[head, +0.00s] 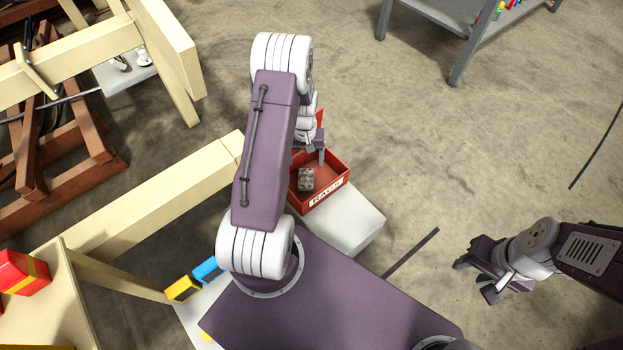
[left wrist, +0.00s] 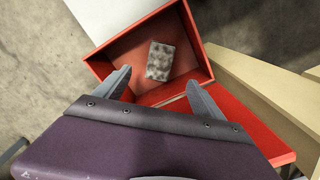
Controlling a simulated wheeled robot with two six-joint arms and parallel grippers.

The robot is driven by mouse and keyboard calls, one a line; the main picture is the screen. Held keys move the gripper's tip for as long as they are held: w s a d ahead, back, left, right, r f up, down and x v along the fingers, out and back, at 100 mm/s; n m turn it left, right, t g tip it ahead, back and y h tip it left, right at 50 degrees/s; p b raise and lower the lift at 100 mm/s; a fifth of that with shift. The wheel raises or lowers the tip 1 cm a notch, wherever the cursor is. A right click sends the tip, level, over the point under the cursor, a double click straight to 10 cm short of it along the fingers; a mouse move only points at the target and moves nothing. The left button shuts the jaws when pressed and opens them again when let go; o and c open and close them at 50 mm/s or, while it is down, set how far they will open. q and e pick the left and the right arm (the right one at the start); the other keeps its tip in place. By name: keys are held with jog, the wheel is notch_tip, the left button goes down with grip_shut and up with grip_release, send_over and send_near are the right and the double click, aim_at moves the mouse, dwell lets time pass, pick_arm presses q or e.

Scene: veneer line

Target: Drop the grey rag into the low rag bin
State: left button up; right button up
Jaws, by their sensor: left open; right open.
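The low red rag bin (head: 324,198), with a "RAGS" label on its front, stands beside a white block, partly hidden by my left arm in the head view. The grey rag (head: 306,180), mottled and folded small, lies inside on the bin's floor. In the left wrist view the rag (left wrist: 160,61) lies in the bin (left wrist: 203,62), apart from the fingers. My left gripper (left wrist: 160,90) is open and empty above the bin, its fingertips spread on the near side of the rag. My right gripper (head: 474,280) is open and empty over the floor at the right.
A white block (head: 352,224) stands by the bin. Cream beams (head: 150,205) and a brown wooden rack (head: 62,150) fill the left. A grey metal table (head: 440,15) stands at the top right. Yellow and blue items (head: 207,269) lie at lower left. Floor at right is mostly clear.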

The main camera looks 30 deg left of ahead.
pick_arm(q)
notch_tip(320, 180, up, 9)
jog(key=p, duration=0.5)
jog(key=shift+s, duration=0.1)
dwell(0.3)
